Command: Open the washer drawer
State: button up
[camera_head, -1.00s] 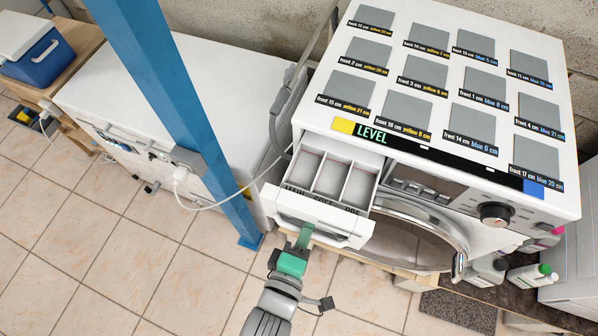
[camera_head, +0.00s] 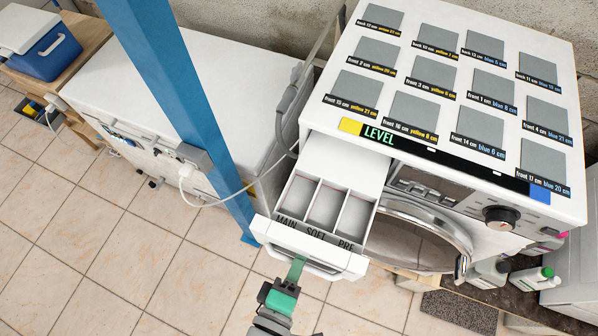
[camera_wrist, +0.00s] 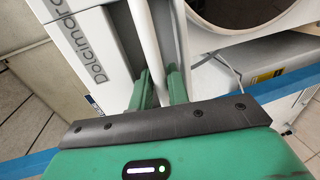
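The washer (camera_head: 345,150) is white, with its drawer (camera_head: 282,232) sticking far out of the front at the upper left. Three grey compartments labelled MAIN, SOFT and PRE show inside it. My green gripper (camera_head: 297,268) is at the handle (camera_head: 322,269) on the drawer front. In the wrist view, its two fingers (camera_wrist: 160,88) stand on either side of the white handle bar (camera_wrist: 146,45) and appear shut on it. The exact contact is partly hidden by the gripper body.
Grey labelled pads and a LEVEL strip (camera_head: 378,135) lie on the washer top. A blue post (camera_head: 165,75) stands left of the drawer, before a white appliance (camera_head: 240,80). The round door (camera_head: 408,235) is below right. Tiled floor in front is clear.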

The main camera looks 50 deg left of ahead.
jog(key=b+v, duration=0.1)
jog(key=v, duration=0.7)
dwell(0.5)
